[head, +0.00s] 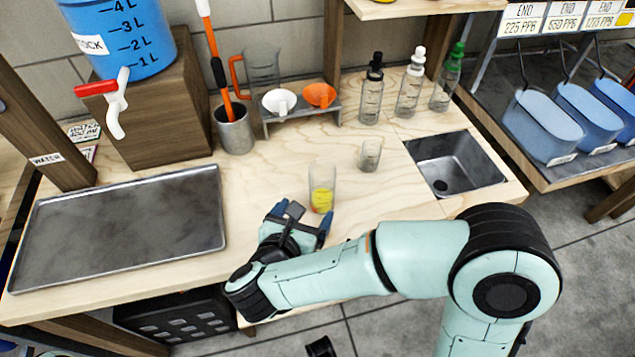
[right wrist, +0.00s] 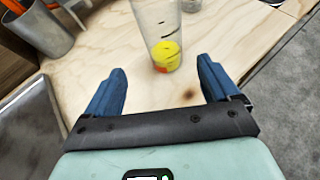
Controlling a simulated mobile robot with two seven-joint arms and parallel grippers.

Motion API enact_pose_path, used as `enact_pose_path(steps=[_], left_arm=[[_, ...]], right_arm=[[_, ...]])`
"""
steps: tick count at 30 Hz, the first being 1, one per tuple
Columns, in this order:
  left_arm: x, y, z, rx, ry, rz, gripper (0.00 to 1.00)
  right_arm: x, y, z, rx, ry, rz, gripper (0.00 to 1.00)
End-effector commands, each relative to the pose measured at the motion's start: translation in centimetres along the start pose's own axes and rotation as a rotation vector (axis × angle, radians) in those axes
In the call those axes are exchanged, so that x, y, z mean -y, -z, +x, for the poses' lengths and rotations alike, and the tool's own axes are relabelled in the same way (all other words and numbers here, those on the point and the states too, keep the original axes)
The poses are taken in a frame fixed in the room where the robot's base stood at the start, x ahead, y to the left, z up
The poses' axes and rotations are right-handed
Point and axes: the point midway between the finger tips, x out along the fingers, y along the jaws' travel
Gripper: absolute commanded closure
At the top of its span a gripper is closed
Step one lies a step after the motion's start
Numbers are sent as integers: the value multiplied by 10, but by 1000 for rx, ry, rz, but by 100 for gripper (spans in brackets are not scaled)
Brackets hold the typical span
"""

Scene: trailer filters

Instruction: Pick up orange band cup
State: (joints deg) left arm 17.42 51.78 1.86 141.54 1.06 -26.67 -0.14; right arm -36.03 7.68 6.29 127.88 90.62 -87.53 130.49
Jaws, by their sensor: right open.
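A clear cup (head: 321,178) with yellow at its bottom stands upright on the wooden counter, just beyond my right gripper (head: 302,213). In the right wrist view the cup (right wrist: 158,22) is ahead of the two blue fingers, about midway between them. A small orange patch shows low on it, by the yellow. My right gripper is open and empty, its fingers apart on either side of the line to the cup. A second, smaller clear cup (head: 370,154) stands farther back to the right. I cannot make out an orange band on it. My left gripper is not in view.
A metal tray (head: 120,190) lies at the left and a sink (head: 440,181) is at the right. A metal holder (head: 235,131), a small shelf (head: 300,118) with white and orange scoops, and several bottles (head: 409,92) stand behind. The counter around the near cup is clear.

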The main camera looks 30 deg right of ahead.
Motion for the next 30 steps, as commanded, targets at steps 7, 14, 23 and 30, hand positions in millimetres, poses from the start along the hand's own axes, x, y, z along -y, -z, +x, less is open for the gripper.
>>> enact_pose_path(steps=[7, 14, 23, 30], left_arm=[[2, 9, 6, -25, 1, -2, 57], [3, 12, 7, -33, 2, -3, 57], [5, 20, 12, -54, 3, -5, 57], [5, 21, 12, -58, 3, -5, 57]], right_arm=[[1, 1, 46, -1, 4, 0, 12], [2, 0, 62, 0, 3, -1, 12], [6, -2, 103, 0, 1, -2, 12], [5, -2, 108, 0, -1, -2, 12]])
